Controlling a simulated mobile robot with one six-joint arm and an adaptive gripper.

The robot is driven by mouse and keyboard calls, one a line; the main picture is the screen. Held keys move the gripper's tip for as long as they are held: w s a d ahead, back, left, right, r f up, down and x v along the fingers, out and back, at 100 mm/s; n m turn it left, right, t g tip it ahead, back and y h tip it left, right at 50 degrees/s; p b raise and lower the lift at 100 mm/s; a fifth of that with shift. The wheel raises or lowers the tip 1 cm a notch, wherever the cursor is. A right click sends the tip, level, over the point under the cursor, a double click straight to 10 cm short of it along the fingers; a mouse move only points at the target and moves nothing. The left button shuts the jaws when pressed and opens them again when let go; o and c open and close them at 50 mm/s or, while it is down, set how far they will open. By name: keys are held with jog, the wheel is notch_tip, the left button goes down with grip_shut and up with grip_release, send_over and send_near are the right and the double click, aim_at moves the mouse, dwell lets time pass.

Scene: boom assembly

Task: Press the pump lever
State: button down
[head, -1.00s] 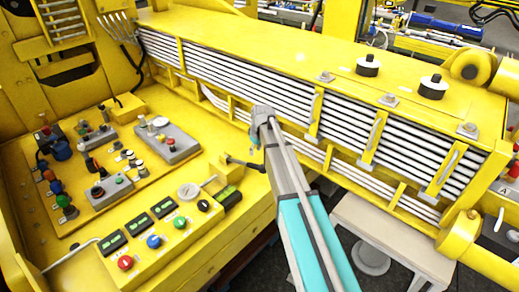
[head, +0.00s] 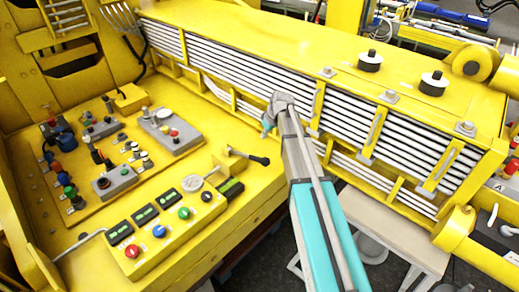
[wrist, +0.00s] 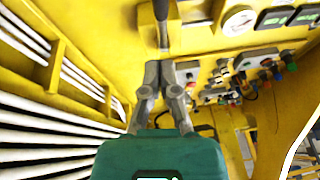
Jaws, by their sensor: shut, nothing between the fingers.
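The pump lever (head: 250,157) is a dark rod with a black grip on a small yellow block, on the yellow console's right side in the head view. It slants slightly down to the right. In the wrist view a dark-gripped lever (wrist: 161,12) shows at the top edge, just beyond my fingertips. My gripper (wrist: 160,66) has its grey fingers shut with nothing between them. In the head view, my teal gripper body (head: 267,127) shows in part above the lever's grip; the fingertips are hard to make out there. I cannot tell whether they touch the lever.
A row of buttons and small displays (head: 144,216) lies left of the lever, with a round gauge (head: 190,184) close by. The ribbed yellow boom (head: 250,84) runs behind and right of my arm. A pale stool (head: 392,232) stands below it.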

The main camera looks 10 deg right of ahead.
jog(key=shift+s+d+r+t+y+p, duration=0.15)
jog(key=shift+d+r+y+p, duration=0.1)
jog(key=shift+d+r, duration=0.25)
jog(key=shift+s+d+r+t+y+p, duration=0.1)
jog(key=shift+d+r+t+y+p, duration=0.15)
jog(key=shift+r, duration=0.35)
jog(key=shift+w+f, duration=0.1)
jog(key=shift+w+a+f+b, duration=0.15)
jog(key=shift+a+f+b, duration=0.4)
jog(key=shift+f+b, duration=1.55)
jog(key=shift+w+a+f+b, duration=0.2)
jog(key=shift+a+f+b, duration=0.4)
jog(key=shift+f+b, duration=1.5)
jog(key=shift+w+a+f+b, duration=0.15)
jog(key=shift+a+f+b, duration=0.4)
jog(key=shift+f+b, duration=1.55)
jog(key=shift+r, duration=0.1)
